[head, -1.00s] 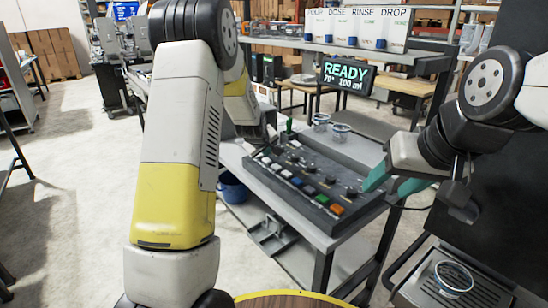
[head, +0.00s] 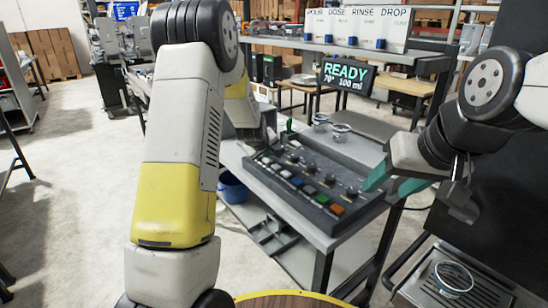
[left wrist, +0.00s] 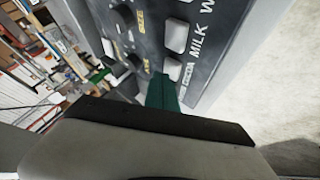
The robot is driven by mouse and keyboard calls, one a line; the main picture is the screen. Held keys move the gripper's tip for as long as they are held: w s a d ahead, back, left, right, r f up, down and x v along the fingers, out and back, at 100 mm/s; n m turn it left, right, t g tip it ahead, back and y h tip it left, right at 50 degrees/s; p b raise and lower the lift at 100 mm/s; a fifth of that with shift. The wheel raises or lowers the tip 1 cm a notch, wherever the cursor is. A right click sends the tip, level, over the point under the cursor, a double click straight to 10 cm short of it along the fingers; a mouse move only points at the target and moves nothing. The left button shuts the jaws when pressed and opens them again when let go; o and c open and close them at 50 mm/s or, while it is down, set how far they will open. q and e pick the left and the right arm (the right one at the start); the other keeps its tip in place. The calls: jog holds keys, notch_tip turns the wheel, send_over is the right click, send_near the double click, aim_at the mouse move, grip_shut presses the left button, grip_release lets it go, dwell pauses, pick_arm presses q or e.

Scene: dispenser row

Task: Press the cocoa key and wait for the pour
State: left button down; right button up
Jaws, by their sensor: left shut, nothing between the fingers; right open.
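The control panel (head: 300,180) lies on the grey bench, with a row of coloured keys along its front edge and dark knobs behind. In the left wrist view the cocoa key (left wrist: 172,68) is a pale key beside a small COCOA label, close to the tip of my left gripper (left wrist: 162,90). Whether the tip touches the key cannot be told. My right gripper (head: 392,183) is open beside the panel's right end. The display (head: 346,76) reads READY, 70°, 100 ml.
Two small cups (head: 341,131) stand on the bench behind the panel. Another cup (head: 453,276) stands on a grated tray at lower right. A tall dark machine stands at the right.

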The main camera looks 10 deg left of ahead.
aim_at(267, 161)
pick_arm(q)
jog(key=shift+f, duration=0.5)
dwell(0.3)
dwell(0.4)
jog(key=shift+r, duration=0.95)
jog(key=shift+r, duration=2.5)
